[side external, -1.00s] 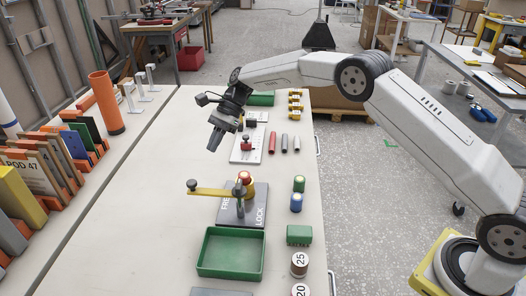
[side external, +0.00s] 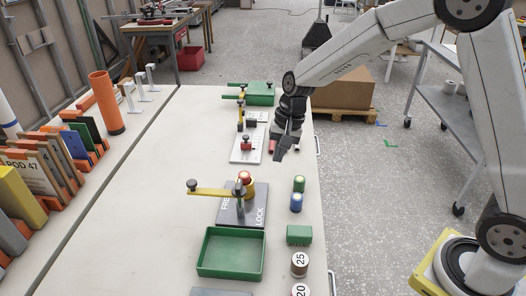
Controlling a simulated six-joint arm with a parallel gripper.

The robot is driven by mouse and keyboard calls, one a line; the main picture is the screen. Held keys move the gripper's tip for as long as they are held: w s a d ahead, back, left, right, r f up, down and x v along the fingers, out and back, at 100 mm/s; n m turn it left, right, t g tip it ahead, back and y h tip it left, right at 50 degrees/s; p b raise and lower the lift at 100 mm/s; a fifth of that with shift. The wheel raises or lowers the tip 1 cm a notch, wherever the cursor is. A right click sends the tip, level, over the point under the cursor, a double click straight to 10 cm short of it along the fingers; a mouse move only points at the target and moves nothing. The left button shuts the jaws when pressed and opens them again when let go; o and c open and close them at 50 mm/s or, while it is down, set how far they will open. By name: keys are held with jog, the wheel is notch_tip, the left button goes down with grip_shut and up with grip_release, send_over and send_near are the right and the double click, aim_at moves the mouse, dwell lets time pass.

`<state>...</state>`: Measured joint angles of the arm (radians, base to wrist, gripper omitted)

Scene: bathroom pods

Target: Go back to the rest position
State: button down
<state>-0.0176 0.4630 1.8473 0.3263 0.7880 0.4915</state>
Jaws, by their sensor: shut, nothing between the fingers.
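My gripper (side external: 281,152) is shut and empty. It points down above the right side of the bench (side external: 150,200), over the spot of the small cylinders, of which only a bit of red shows. My arm links reach in from the right and hide part of the bench's right edge.
A yellow lever (side external: 212,191) stands on a grey FREE/LOCK plate (side external: 232,215). A green tray (side external: 205,252), a green cap cylinder (side external: 299,184) and a blue one (side external: 296,203) sit nearby. A white plate with a red knob (side external: 246,143) lies left of my gripper.

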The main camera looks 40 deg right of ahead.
jog(key=s+d+n+t+h, duration=0.1)
jog(key=s+n, duration=0.3)
jog(key=s, duration=0.4)
jog(key=s+d+f+n+h, duration=0.1)
jog(key=s+d+n, duration=0.2)
jog(key=s, duration=0.6)
jog(key=shift+d+f+n+t+h, duration=0.3)
jog(key=shift+d+n+t, duration=0.1)
jog(key=shift+n, duration=0.1)
